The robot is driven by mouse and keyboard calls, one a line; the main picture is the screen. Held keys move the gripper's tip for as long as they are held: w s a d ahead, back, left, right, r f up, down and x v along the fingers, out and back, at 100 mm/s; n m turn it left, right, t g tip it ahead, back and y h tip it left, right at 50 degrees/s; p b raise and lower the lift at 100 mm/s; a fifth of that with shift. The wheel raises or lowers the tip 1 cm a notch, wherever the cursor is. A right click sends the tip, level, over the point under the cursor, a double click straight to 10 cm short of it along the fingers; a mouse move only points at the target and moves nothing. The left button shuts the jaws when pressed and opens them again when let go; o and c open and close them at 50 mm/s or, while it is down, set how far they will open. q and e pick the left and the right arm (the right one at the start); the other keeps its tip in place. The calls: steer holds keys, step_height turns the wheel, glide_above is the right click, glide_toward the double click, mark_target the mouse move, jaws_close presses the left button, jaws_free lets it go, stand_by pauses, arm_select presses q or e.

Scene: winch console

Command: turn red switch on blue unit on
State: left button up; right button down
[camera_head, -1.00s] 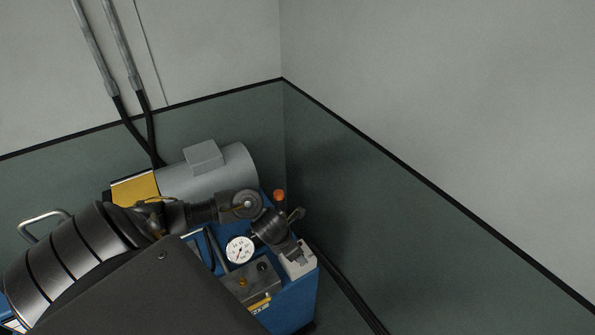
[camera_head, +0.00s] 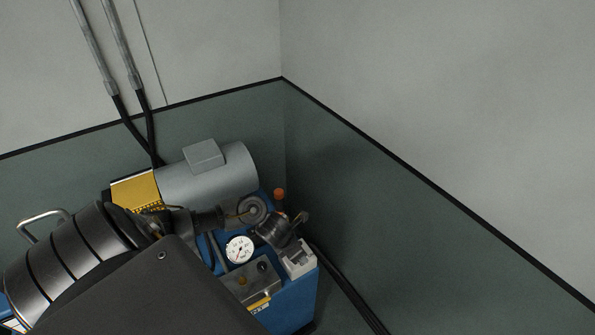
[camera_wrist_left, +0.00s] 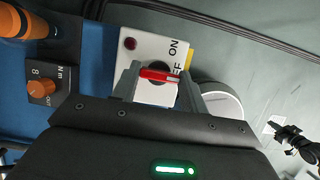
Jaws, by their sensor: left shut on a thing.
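The blue unit (camera_head: 291,308) stands in the corner with a grey motor on top. Its red switch (camera_wrist_left: 158,75) is a red-topped handle on a black round base, on a white plate (camera_wrist_left: 137,45) marked ON and OFF. My left gripper (camera_wrist_left: 158,82) is shut on the red switch, with a finger at each end of the handle. The handle lies nearly crosswise in the left wrist view. The OFF label is partly hidden behind the handle and finger. In the head view my left gripper (camera_head: 294,250) is over the white switch box (camera_head: 300,264). My right gripper is not in view.
A pressure gauge (camera_head: 239,249) and a grey control box (camera_head: 250,282) sit left of the switch box. An orange-topped lever (camera_head: 279,194) stands behind my wrist. An orange knob (camera_wrist_left: 41,88) is left of the switch plate. Black cables run along the floor at right.

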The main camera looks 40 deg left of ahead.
arm_select(q)
steer(key=shift+n, duration=0.3)
steer(key=n+y+p, duration=0.1)
steer(key=n, duration=0.1)
steer(key=shift+d+r+n, duration=0.1)
steer(key=shift+n, duration=0.2)
steer(key=n+y+p, duration=0.1)
steer(key=n, duration=0.1)
steer(key=shift+d+r+n+p, duration=0.1)
steer(key=shift+n+p, duration=0.2)
steer(key=shift+n, duration=0.1)
steer(key=n+y+p, duration=0.1)
steer(key=n, duration=0.1)
steer(key=n+p, duration=0.2)
steer(key=shift+d+n+g+y, duration=0.1)
steer(key=shift+n+g+y, duration=0.2)
steer(key=shift+y, duration=0.1)
steer(key=shift+w+n+y+p, duration=0.1)
steer(key=shift+n+y+p, duration=0.2)
steer(key=shift+n+p, duration=0.4)
steer(key=o, duration=1)
steer(key=shift+f, duration=0.2)
